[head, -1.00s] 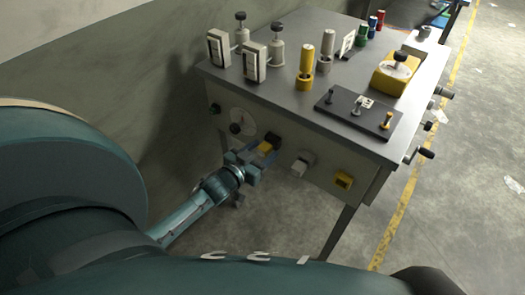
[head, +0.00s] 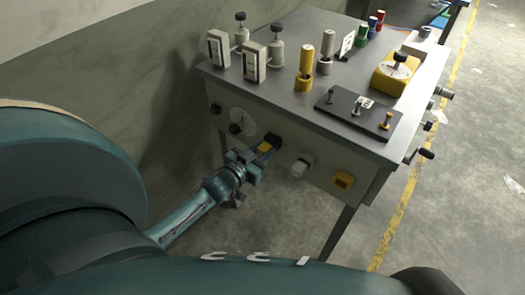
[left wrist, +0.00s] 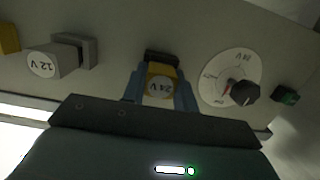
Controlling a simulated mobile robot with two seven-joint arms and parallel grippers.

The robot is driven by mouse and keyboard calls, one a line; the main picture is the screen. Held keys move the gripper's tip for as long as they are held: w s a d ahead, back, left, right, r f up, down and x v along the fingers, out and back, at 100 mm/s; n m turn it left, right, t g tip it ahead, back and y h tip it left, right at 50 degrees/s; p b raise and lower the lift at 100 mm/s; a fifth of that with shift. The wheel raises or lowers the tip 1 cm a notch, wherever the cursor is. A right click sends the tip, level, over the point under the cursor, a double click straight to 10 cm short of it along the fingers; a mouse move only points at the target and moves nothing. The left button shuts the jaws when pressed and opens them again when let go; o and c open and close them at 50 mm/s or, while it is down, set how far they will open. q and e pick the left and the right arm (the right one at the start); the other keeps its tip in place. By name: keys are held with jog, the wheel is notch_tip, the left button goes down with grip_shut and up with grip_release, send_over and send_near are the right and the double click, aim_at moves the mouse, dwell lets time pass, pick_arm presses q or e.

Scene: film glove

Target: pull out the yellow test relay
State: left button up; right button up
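The yellow test relay (head: 265,147), a small yellow block, is at a dark socket on the front panel of the bench cabinet. In the left wrist view the relay (left wrist: 160,83) carries a round "24 V" label, upside down, with the black socket (left wrist: 162,57) just behind it. My left gripper (head: 261,154) has its blue fingers on both sides of the relay; they look closed against it. Whether the relay is still fully seated is hard to tell. My right gripper is not in view.
A pale "12 V" block (left wrist: 46,61) and a dial with a black knob (left wrist: 244,93) flank the relay. Another yellow block (head: 343,180) is farther right on the panel. Several posts and a black plate (head: 352,113) stand on the cabinet top.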

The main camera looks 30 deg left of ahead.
aim_at(261, 155)
pick_arm(q)
grip_shut()
jog(key=shift+s, duration=0.15)
jog(key=shift+s, duration=0.2)
jog(key=shift+s+a+p, duration=0.2)
jog(key=shift+s+p, duration=0.9)
jog(key=shift+s, duration=1)
jog(key=shift+s+p, duration=0.5)
jog(key=shift+s, duration=0.4)
jog(key=shift+s+a, duration=0.1)
jog(key=shift+s, duration=0.55)
